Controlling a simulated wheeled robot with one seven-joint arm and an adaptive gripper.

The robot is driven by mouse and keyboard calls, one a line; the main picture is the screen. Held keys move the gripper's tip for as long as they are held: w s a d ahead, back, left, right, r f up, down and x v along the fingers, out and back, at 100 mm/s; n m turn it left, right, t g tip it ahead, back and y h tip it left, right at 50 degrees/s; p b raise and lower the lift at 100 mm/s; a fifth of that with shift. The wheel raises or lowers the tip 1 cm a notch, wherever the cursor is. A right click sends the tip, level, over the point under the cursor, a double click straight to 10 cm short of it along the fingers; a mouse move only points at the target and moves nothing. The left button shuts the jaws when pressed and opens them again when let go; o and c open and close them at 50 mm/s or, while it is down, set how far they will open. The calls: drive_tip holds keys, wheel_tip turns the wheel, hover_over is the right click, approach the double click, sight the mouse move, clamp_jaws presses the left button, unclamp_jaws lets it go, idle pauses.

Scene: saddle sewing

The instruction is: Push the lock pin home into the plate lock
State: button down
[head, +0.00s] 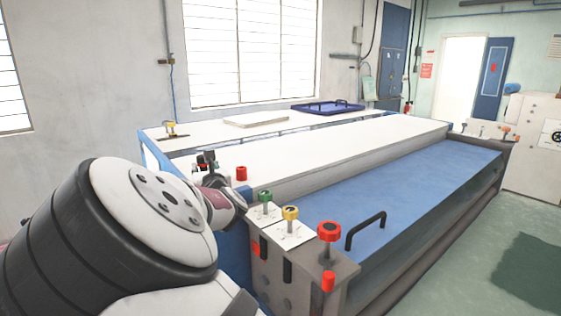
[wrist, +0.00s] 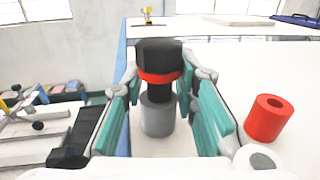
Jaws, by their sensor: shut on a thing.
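The lock pin (wrist: 158,58) has a black head and a red band, and stands upright between my fingers in the wrist view. Its dark shaft runs down to a grey round collar (wrist: 158,115), which looks like the plate lock. A length of shaft shows between the red band and the collar's top; how deep the pin sits inside cannot be seen. My gripper (wrist: 165,80) has teal pads on both sides of the pin and is shut on it. In the head view my gripper (head: 208,163) is at the near left end of the white table, with the pin mostly hidden.
A red hollow cylinder (wrist: 268,119) stands right of my gripper on the white table (head: 330,150); a pale round part is near it. Green (head: 265,197), yellow (head: 290,213) and red (head: 329,232) knobs stand along the machine's near end. A black handle (head: 366,229) rises from the blue panel.

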sight(202, 156)
drive_tip(key=shift+a+r, duration=0.1)
drive_tip(key=shift+r, duration=0.05)
drive_tip(key=shift+r+p, duration=0.35)
drive_tip(key=shift+r, duration=0.35)
drive_tip(key=shift+r+p, duration=0.4)
drive_tip(key=shift+r, duration=0.6)
drive_tip(key=shift+r, duration=0.35)
drive_tip(key=shift+r, duration=0.1)
drive_tip(key=shift+s+r+p, duration=0.1)
drive_tip(key=shift+r+p, duration=0.7)
drive_tip(key=shift+r, duration=1.15)
